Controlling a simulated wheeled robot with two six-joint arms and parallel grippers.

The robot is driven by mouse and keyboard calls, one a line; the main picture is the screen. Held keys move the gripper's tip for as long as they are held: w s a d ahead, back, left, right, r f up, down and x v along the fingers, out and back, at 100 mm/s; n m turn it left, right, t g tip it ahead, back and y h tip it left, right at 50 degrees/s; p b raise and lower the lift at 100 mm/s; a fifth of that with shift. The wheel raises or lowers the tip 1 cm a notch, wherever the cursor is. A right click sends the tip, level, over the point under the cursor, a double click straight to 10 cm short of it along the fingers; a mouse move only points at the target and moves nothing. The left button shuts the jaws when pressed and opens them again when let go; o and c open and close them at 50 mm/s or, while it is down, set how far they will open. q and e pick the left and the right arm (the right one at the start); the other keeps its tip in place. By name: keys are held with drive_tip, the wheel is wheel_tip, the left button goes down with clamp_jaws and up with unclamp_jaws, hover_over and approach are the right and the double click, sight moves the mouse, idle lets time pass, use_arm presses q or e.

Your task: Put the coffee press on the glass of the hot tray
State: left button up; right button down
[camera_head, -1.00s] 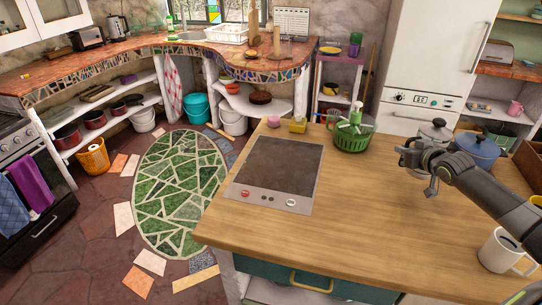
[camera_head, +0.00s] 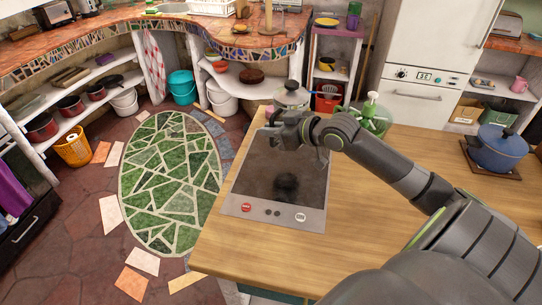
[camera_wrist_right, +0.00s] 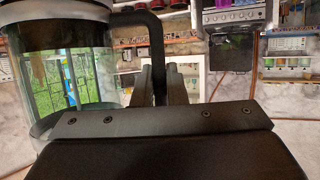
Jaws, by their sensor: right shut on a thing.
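The coffee press (camera_head: 291,96) shows in the head view as a pale lid with a dark knob behind my right gripper. The right wrist view shows its clear glass body (camera_wrist_right: 75,85) at the left and its black handle (camera_wrist_right: 157,55) between the fingers. My right gripper (camera_head: 291,131) is shut on this handle. The hot tray (camera_head: 268,213) lies flat on the wooden counter, its dark glass (camera_head: 255,178) under the gripper. A dark round shadow falls on the glass, and the press appears held above it. The arm hides part of the press. My left gripper is out of view.
A blue pot (camera_head: 497,147) sits on a mat at the right. The wooden counter (camera_head: 390,235) is bare in front, and its left edge runs close beside the tray.

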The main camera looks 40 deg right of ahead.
drive_tip(key=shift+w+a+f, duration=0.1)
drive_tip(key=shift+a+f, duration=0.05)
drive_tip(key=shift+a, duration=0.15)
drive_tip(key=shift+f+p, duration=0.35)
drive_tip(key=shift+f, duration=4.3)
drive_tip(key=c, duration=1.8)
unclamp_jaws()
drive_tip(key=shift+f, duration=0.1)
drive_tip(key=o, duration=0.3)
drive_tip(key=shift+s+a, duration=0.1)
drive_tip(key=shift+s, duration=0.1)
drive_tip(key=shift+o, duration=0.2)
